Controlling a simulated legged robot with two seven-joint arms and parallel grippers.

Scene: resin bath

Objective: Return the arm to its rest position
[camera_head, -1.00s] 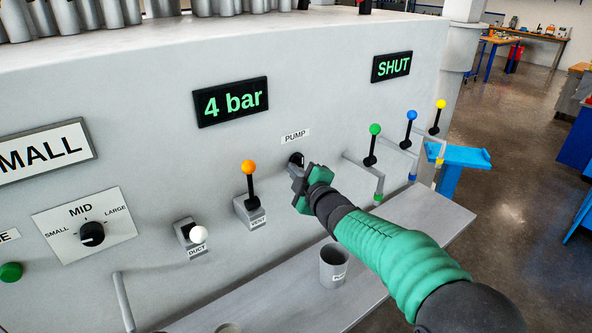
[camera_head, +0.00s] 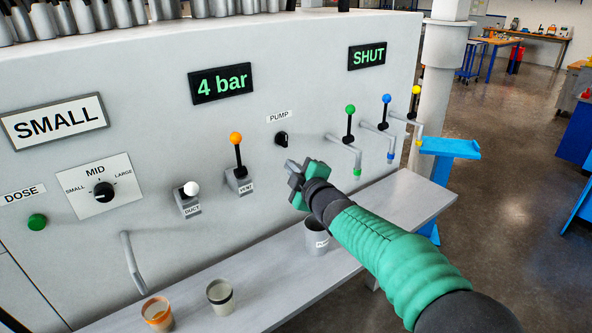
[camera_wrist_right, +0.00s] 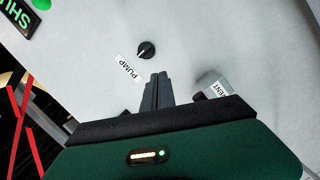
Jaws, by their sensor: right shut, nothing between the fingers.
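My right gripper (camera_head: 290,168) is shut and empty. It hovers in front of the grey panel, below and apart from the black PUMP knob (camera_head: 281,138). In the right wrist view its closed fingers (camera_wrist_right: 156,88) point toward the PUMP knob (camera_wrist_right: 147,49), with a gap between them. My green right arm (camera_head: 385,245) reaches in from the lower right over the shelf. My left gripper is not in view.
The panel carries the orange VENT lever (camera_head: 237,150), white DUCT lever (camera_head: 191,189), MID dial (camera_head: 103,191) and green DOSE button (camera_head: 37,222). Green, blue and yellow tap levers (camera_head: 386,110) stand at right. Cups (camera_head: 220,297) stand on the grey shelf (camera_head: 273,285).

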